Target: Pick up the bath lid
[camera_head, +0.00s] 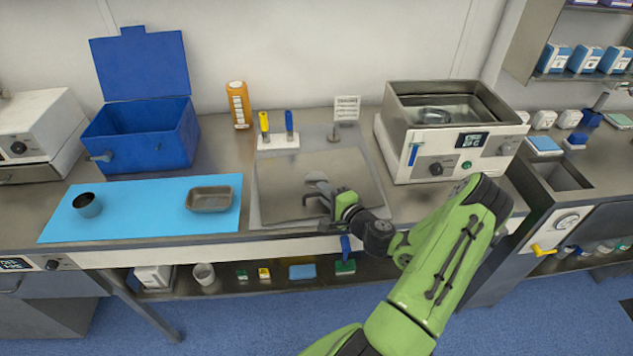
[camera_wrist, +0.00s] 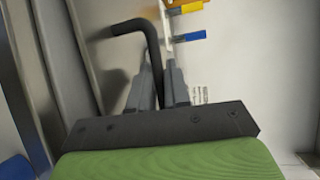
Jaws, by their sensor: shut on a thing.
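The bath lid (camera_head: 283,181) appears as a flat grey metal panel in the middle of the counter, over a shallow tray-like area. My gripper (camera_head: 325,197) is at its front part, coming in from the right. In the wrist view my gripper (camera_wrist: 160,85) is shut on a dark bent handle (camera_wrist: 152,45), which bends off to the left above the fingers. I cannot tell whether the lid is raised or resting. The water bath (camera_head: 400,158), a white box with a steel basin, stands open to the right.
A blue mat (camera_head: 140,222) on the left holds a dark cup (camera_head: 87,206) and a metal dish (camera_head: 209,200). Behind it stands an open blue box (camera_head: 150,150). A white holder (camera_head: 278,142) with yellow-handled and blue-handled tools and an orange container (camera_head: 238,104) stand at the back.

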